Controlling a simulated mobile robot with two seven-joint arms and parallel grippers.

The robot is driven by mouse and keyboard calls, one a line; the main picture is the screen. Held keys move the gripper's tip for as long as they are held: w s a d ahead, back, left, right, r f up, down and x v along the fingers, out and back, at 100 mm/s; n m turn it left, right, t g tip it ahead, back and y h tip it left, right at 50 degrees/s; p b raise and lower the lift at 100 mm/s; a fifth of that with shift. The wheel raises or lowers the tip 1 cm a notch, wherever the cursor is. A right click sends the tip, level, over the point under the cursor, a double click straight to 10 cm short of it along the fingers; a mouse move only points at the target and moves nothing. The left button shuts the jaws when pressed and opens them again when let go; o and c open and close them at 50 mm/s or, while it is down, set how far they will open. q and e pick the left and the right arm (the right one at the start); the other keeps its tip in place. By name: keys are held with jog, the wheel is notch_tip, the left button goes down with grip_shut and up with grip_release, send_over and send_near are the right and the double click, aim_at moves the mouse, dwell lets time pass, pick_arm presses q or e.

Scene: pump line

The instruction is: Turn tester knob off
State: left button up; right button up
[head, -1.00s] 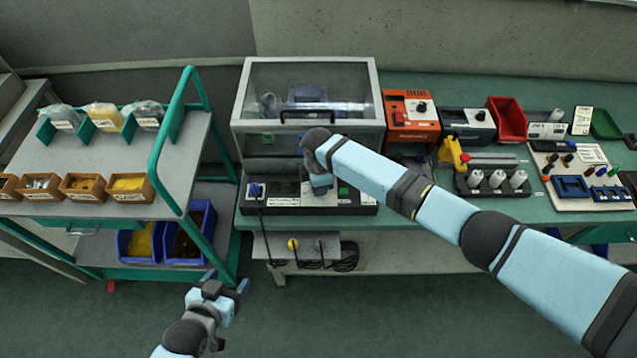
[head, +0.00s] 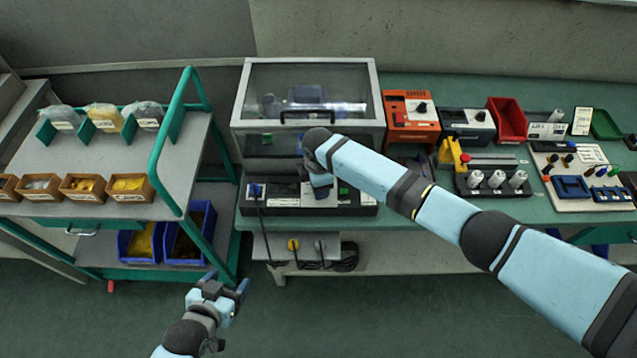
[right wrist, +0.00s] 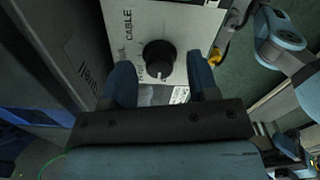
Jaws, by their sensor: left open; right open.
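A round black knob (right wrist: 158,57) with a white pointer mark stands on a light panel (right wrist: 180,18) printed with "CABLE" in the right wrist view. The pointer mark is at the knob's lower edge in that view. My right gripper (right wrist: 161,77) is open, its two blue fingers apart on either side of the knob, with visible gaps. Whether a finger touches the knob I cannot tell. In the head view my right arm hides the knob, in front of the clear-lidded enclosure (head: 240,121). My left gripper (head: 226,282) is open and empty, low over the floor.
A green-framed trolley (head: 160,165) with bins stands at left. Right of the enclosure are an orange unit (head: 410,128), a dark unit with a knob (head: 467,128) and a red bin (head: 507,120). Cables hang below the bench edge. The floor in front is clear.

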notch_tip(320, 180, up, 14)
jog(key=b, duration=0.1)
jog(key=shift+f, duration=0.15)
dwell(0.5)
jog(key=s+d+f+m+t+y, duration=0.1)
jog(key=s+f+m+t+y, duration=0.4)
jog(key=s+f+m, duration=0.55)
jog(key=s+d+f+m+t+h, duration=0.1)
jog(key=s+d+f+m+t, duration=0.2)
jog(key=s+d, duration=1.3)
jog(key=d+m+t, duration=0.3)
jog(key=m, duration=0.1)
jog(key=shift+s+m+h, duration=0.35)
jog(key=shift+h, duration=0.05)
